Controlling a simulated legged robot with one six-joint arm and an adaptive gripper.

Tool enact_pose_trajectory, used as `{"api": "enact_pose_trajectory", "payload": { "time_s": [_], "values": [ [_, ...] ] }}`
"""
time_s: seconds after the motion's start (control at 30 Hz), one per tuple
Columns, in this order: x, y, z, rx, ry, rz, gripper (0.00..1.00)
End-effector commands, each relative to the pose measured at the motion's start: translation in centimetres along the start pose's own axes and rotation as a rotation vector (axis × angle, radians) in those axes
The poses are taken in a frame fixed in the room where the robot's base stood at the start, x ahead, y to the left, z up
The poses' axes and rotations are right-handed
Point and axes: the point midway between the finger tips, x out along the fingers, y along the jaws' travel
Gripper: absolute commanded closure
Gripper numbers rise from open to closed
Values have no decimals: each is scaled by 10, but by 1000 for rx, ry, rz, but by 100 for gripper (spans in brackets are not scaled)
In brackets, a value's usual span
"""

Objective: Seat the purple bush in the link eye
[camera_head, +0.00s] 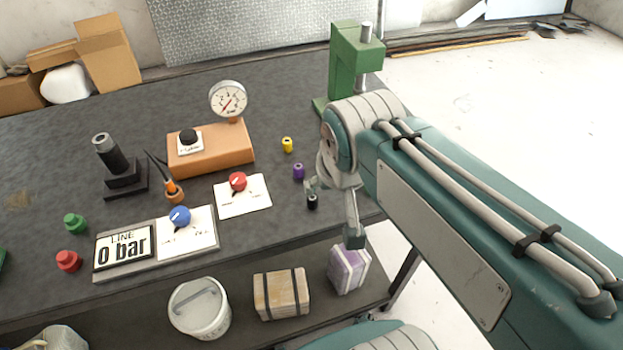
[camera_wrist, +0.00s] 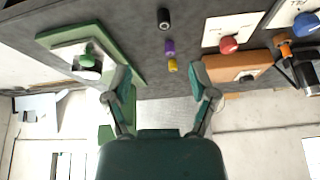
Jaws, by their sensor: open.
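The purple bush (camera_head: 298,172) stands on the dark bench between a yellow bush (camera_head: 287,145) and a black bush (camera_head: 312,201). In the wrist view the purple bush (camera_wrist: 169,47) lies beyond the fingertips, roughly midway across the gap between them. My gripper (camera_head: 332,210) is open and empty, at the right side of the bench near the bushes; its spread fingers show in the wrist view (camera_wrist: 162,84). It does not touch the purple bush. I cannot make out the link eye for certain in either view.
A green press (camera_head: 345,65) stands at the back right. An orange gauge block (camera_head: 215,148), a red-knob panel (camera_head: 243,200), a blue-knob panel (camera_head: 186,236) and a black post (camera_head: 110,155) are to the left. Crates and a bucket (camera_head: 200,310) sit on a lower shelf.

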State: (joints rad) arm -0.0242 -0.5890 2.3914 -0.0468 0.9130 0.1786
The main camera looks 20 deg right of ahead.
Motion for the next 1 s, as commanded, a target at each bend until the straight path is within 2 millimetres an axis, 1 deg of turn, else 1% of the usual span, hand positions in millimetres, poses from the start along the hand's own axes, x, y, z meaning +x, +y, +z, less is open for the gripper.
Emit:
{"api": "enact_pose_trajectory", "payload": {
  "time_s": [0.03, 0.1, 0.17, 0.3, 0.4, 0.5, 0.63, 0.77, 0.9, 1.0],
  "values": [
    [6, -2, -12, 34, -25, 13, 26],
    [14, -6, -29, 91, -50, 32, 26],
    [22, -8, -42, 138, -69, 51, 26],
    [45, -16, -73, 249, -109, 98, 26],
    [63, -22, -92, 323, -130, 133, 26],
    [78, -27, -105, 378, -143, 163, 26],
    [89, -30, -113, 418, -148, 182, 26],
    [100, -29, -113, 426, -149, 187, 26],
    [124, -25, -108, 426, -151, 187, 26],
    [137, -23, -106, 426, -150, 187, 26]
  ]
}}
